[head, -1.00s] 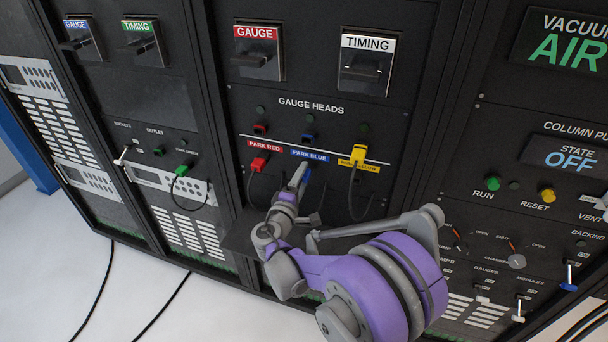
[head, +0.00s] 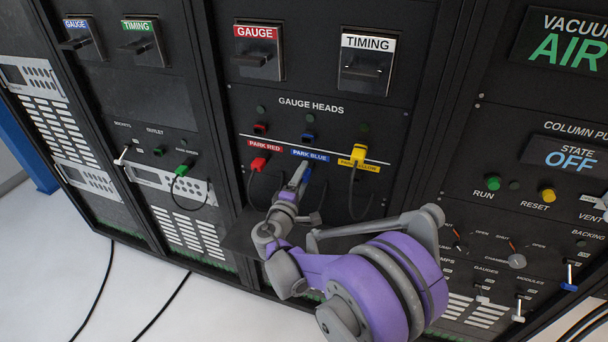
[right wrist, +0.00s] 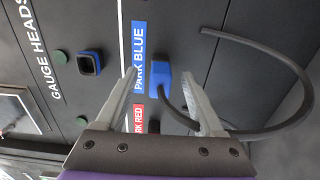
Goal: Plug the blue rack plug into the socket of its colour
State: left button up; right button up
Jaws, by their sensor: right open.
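The blue plug (head: 307,173) sits at the PARK BLUE label, and its body also shows in the right wrist view (right wrist: 162,88) with a black cable curving off to the right. My right gripper (head: 301,172) is at the plug and partly hides it in the head view. In the right wrist view its two fingers (right wrist: 149,62) are open, with the plug between them; I cannot tell whether either finger touches it. The blue-rimmed socket (head: 308,137) is above the label and empty; it also shows in the right wrist view (right wrist: 89,63). My left gripper is not in view.
A red socket (head: 260,128) is beside the blue one. A dark shelf (head: 238,238) juts out below the panel.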

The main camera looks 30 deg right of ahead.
jog(key=shift+c, duration=0.3)
grip_shut()
jog(key=shift+a, duration=0.1)
dwell(1.3)
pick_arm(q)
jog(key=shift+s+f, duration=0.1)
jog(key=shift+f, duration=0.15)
pick_arm(e)
jog(key=shift+v, duration=2.95)
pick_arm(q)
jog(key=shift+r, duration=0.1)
pick_arm(e)
jog(key=shift+r, duration=0.15)
notch_tip(320, 180, up, 10)
jog(key=p, duration=0.4)
send_over(302, 180)
jog(key=v, duration=0.2)
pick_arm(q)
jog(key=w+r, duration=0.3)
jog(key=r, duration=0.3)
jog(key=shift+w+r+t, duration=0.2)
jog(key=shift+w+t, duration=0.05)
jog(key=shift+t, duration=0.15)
pick_arm(e)
jog(key=shift+a, duration=0.1)
